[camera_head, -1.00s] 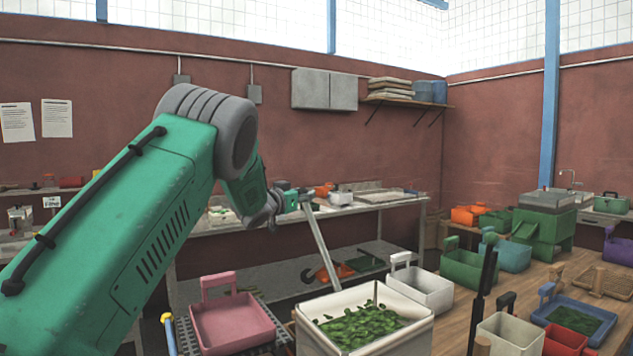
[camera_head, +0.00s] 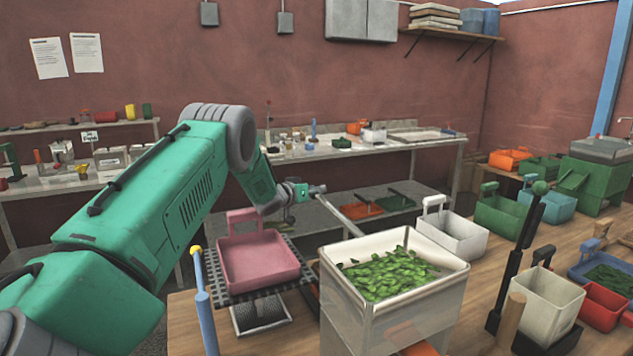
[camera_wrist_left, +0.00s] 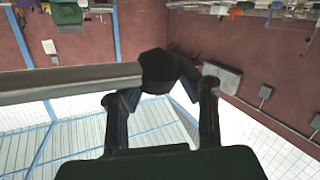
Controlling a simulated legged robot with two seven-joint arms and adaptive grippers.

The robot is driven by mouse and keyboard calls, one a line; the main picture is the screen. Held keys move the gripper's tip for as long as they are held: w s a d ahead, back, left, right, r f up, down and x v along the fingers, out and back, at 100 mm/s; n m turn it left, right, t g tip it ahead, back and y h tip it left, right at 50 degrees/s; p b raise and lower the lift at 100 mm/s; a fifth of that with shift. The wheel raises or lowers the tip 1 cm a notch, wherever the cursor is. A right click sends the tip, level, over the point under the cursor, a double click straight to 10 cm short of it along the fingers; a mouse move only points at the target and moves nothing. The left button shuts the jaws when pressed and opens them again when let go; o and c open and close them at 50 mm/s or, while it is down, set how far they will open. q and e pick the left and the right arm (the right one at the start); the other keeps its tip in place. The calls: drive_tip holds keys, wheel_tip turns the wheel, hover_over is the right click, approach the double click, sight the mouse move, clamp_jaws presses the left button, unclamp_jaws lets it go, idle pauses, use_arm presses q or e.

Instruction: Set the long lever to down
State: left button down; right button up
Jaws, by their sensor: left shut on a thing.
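The long lever (camera_head: 343,213) is a pale grey bar. It slants up to the left from behind the white hopper (camera_head: 345,305), which holds green leaves. My left gripper (camera_head: 306,191) is shut on the lever's free end, above and left of the hopper's rim. In the left wrist view, the lever (camera_wrist_left: 70,83) runs in from the left edge. Its dark end (camera_wrist_left: 156,73) sits between the fingers of my left gripper (camera_wrist_left: 162,80). The lever's lower end is hidden by the hopper. My right gripper is not in view.
A pink tray (camera_head: 258,262) on a dark grate stands left of the hopper, near a blue lever with a yellow knob (camera_head: 204,305). A black lever with a green knob (camera_head: 522,250) and several bins stand at the right. A steel bench (camera_head: 400,146) lies behind.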

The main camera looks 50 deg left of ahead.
use_arm(q)
drive_tip(key=shift+d+f, duration=0.15)
drive_tip(key=shift+f, duration=0.55)
drive_tip(key=c, duration=1.1)
unclamp_jaws()
drive_tip(key=shift+d+r, duration=0.1)
drive_tip(key=shift+r, duration=0.1)
drive_tip(key=shift+o, duration=0.2)
drive_tip(key=shift+s+d+r, duration=0.25)
drive_tip(key=shift+d+r, duration=0.2)
drive_tip(key=shift+w+a+f, duration=0.15)
drive_tip(key=shift+a+f, duration=0.15)
drive_tip(key=shift+a, duration=0.25)
drive_tip(key=shift+s+a, duration=0.2)
drive_tip(key=shift+s, duration=0.1)
drive_tip(key=v, duration=1.1)
drive_tip(key=shift+s, duration=0.1)
